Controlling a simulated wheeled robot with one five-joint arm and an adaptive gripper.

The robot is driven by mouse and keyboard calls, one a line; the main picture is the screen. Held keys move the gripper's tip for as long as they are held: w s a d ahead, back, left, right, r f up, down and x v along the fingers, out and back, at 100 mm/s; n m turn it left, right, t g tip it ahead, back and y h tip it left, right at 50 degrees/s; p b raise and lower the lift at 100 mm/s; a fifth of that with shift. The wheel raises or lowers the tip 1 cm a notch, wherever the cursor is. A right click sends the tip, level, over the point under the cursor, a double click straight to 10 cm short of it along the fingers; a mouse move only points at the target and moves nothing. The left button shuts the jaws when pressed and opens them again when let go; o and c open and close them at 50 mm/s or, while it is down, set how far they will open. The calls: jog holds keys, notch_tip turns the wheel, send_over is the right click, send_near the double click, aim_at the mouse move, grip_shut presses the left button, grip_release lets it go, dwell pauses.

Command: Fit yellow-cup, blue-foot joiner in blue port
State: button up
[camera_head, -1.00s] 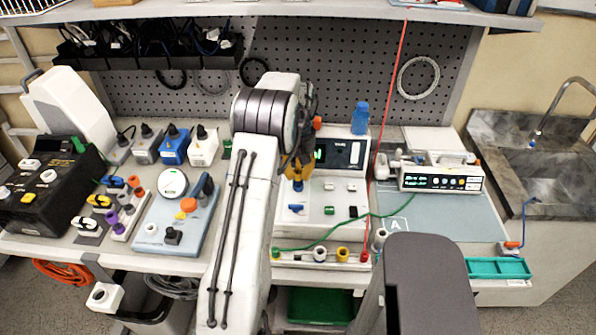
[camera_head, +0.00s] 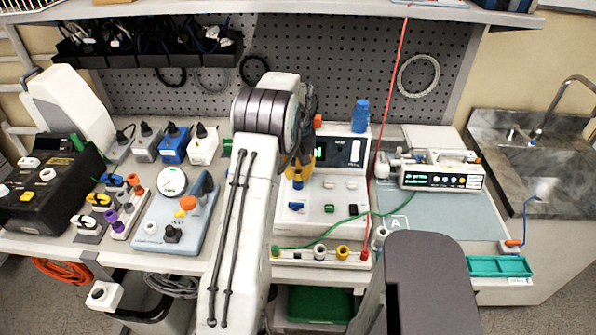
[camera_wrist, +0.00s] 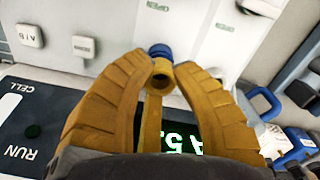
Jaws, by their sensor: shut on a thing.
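My gripper (camera_head: 297,170) is shut on the yellow-cup, blue-foot joiner, over the front of the white pump with the dark display. In the wrist view the yellow fingers (camera_wrist: 162,72) close around the joiner's yellow cup (camera_wrist: 160,76), its open mouth facing the camera. Blue (camera_wrist: 159,50) shows just past the cup; I cannot tell there whether it is foot or port. In the head view the joiner's blue foot (camera_head: 298,185) points down. The blue port (camera_head: 295,206) is on the pump's lower face, a little below the foot, and they look apart.
The white pump (camera_head: 345,185) has green, white and black parts beside the port. A strip of coloured ports (camera_head: 320,255) lies in front, with a green cable (camera_head: 350,219) near it. A red line (camera_head: 388,100) hangs right of the pump. A blue bottle (camera_head: 360,116) stands behind.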

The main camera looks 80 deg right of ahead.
jog(key=shift+f, duration=0.1)
dwell(0.3)
jog(key=o, duration=1.4)
jog(key=shift+o, duration=0.2)
jog(key=shift+r+p, duration=2.75)
jog(key=shift+r, duration=0.8)
jog(key=shift+w, duration=0.1)
